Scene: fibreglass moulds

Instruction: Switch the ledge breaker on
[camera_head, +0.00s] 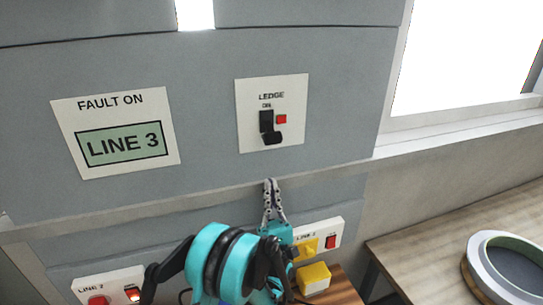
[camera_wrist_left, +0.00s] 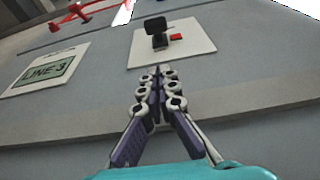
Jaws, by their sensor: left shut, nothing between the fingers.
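The ledge breaker (camera_head: 267,121) is a black switch on a white plate labelled LEDGE, on the grey wall panel. Its black lever knob (camera_head: 272,138) sits at the lower end, below the ON mark. A small red square (camera_head: 281,119) is beside it. In the left wrist view the breaker (camera_wrist_left: 156,27) shows ahead of the fingertips, beyond them. My left gripper (camera_head: 269,183) is shut and empty, its fingers pointing up, below the plate and apart from the lever; it also shows in the left wrist view (camera_wrist_left: 157,75). My right gripper is not in view.
A FAULT ON sign (camera_head: 116,133) reading LINE 3 is left of the breaker. A protruding ledge (camera_head: 150,211) runs beneath both. A wooden table (camera_head: 420,245) with a round mould (camera_head: 510,262) is at right.

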